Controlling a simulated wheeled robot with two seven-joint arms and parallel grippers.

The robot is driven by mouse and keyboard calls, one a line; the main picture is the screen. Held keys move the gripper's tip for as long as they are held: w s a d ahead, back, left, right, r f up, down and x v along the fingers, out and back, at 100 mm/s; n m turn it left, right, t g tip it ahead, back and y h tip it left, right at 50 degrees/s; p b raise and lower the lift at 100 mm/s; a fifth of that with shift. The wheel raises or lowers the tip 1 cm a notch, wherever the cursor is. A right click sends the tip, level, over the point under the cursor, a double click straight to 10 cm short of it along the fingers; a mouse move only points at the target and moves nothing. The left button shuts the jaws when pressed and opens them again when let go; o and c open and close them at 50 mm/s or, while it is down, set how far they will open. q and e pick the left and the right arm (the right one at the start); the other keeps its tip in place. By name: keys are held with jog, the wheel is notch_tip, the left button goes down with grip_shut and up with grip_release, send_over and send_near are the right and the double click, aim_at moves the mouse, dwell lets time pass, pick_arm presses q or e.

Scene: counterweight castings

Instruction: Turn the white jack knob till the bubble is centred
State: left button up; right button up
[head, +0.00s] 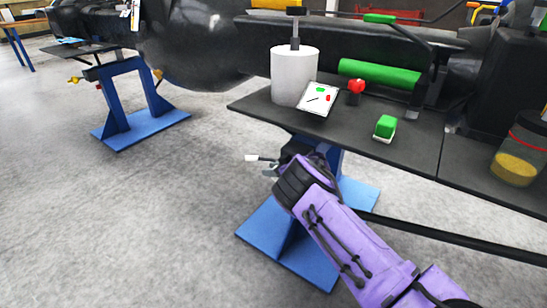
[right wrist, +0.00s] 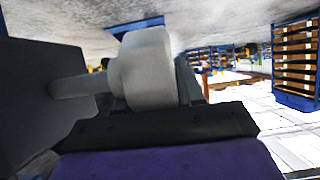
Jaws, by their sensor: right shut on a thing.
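The white jack knob (right wrist: 148,68) fills the middle of the right wrist view, with a pale shaft (right wrist: 82,87) running left from it. My right gripper (right wrist: 150,95) is shut on this knob; dark fingers show beside it. In the head view my right gripper (head: 268,165) is below the front edge of the dark table, and a small white end (head: 252,158) shows at its tip. A green block on a white base (head: 385,127) and a green tube (head: 380,73) are on the table side. I cannot make out a bubble in either. My left gripper is out of view.
The dark table (head: 410,150) carries a white cylinder (head: 294,72), a marked card (head: 318,98), a red knob (head: 356,87) and a jar with yellow contents (head: 518,150). Blue stands (head: 140,125) rest on the floor. Open grey floor (head: 120,220) lies left of my right arm.

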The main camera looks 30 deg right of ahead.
jog(key=shift+w+g+h+p, duration=0.1)
jog(key=shift+g+h+p, duration=0.2)
jog(key=shift+g+p, duration=0.5)
jog(key=shift+f+g, duration=0.2)
jog(key=shift+g, duration=0.2)
jog(key=shift+f+g+h, duration=0.45)
jog(key=shift+g+h, duration=0.05)
jog(key=shift+g, duration=0.4)
jog(key=shift+f+g, duration=0.3)
jog(key=shift+g, duration=0.1)
jog(key=g+b, duration=0.1)
jog(key=b, duration=0.1)
jog(key=f+g+h+b, duration=0.1)
jog(key=b, duration=0.2)
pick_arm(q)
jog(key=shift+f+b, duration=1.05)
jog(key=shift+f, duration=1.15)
pick_arm(e)
jog(key=shift+r+g+h, duration=0.25)
jog(key=shift+g+h, duration=0.25)
jog(key=shift+g, duration=0.3)
jog(key=o, duration=1)
jog(key=shift+c, duration=0.2)
